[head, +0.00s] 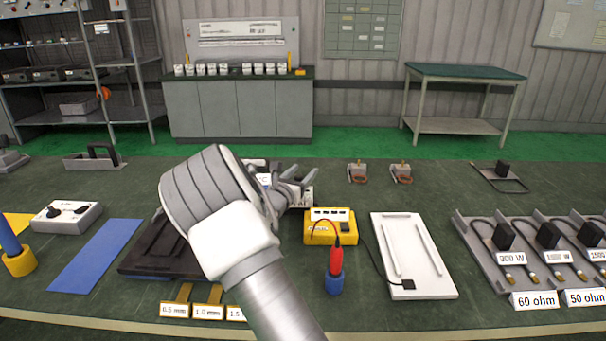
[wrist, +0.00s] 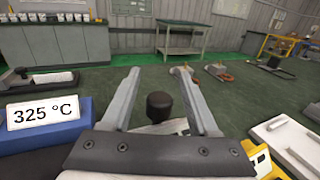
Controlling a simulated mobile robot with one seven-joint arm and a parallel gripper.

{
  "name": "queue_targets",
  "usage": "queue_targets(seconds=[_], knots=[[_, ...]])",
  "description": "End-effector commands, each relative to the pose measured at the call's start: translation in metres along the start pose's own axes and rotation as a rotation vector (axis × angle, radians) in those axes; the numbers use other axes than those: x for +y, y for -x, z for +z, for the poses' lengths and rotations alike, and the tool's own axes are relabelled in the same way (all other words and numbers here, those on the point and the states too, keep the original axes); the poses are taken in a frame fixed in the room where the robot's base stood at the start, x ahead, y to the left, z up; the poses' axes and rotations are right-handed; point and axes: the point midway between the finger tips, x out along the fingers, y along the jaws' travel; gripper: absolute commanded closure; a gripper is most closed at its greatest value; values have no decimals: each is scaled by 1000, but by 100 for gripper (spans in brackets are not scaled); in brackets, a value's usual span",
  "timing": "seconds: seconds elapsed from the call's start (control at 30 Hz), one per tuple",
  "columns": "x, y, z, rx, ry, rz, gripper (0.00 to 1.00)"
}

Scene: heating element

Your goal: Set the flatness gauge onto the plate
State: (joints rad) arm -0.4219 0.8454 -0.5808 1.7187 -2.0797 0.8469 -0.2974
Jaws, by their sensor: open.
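My gripper (head: 298,184) is open above the middle of the bench. In the wrist view its two fingers (wrist: 160,74) stand apart, with a black round knob (wrist: 160,105) between them, on a pale piece partly hidden by the gripper body. I cannot tell whether the fingers touch the knob, or whether this is the flatness gauge. A grey bar with a black handle (head: 96,157) lies at the back left. A dark flat plate (head: 150,258) lies partly under my arm. A white plate with two ridges (head: 410,258) lies right of centre. Which plate is meant is unclear.
A yellow meter (head: 331,229) and a red-and-blue probe (head: 335,265) stand left of the white plate. A rack of cords (head: 530,250) fills the right. A blue strip (head: 97,255) and a switch box (head: 67,217) lie left. A blue 325 °C block (wrist: 48,122) is close to my gripper.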

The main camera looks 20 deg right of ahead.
Motion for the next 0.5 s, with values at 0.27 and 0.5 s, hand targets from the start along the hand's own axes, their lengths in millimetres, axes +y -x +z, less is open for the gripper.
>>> queue_targets(seconds=[0.27,0.5], knots=[[0,-5,0,0,0,0,40],[0,-4,0,0,0,0,69]])
